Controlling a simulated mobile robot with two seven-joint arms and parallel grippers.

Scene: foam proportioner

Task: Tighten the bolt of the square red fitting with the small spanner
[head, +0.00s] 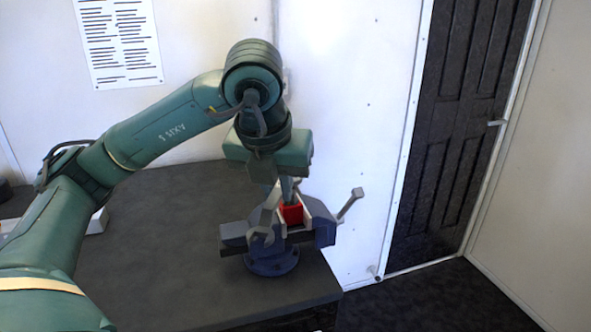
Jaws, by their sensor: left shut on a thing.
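The square red fitting (291,214) sits between the jaws of a blue-grey vise (237,238) near the front right corner of the dark bench. My left gripper (286,192) points down right above the fitting. It is shut on a slim grey tool that looks like the small spanner (264,233), whose forked end hangs in front of the vise. The fingertips and the bolt are small and partly hidden, so I cannot tell whether the spanner touches the bolt. My right gripper is out of view.
The vise handle (350,204) sticks out to the right. The dark bench top (160,250) is mostly clear left of the vise. A white wall (345,120) with a printed sheet (118,40) stands behind, and a dark door (455,130) is at the right.

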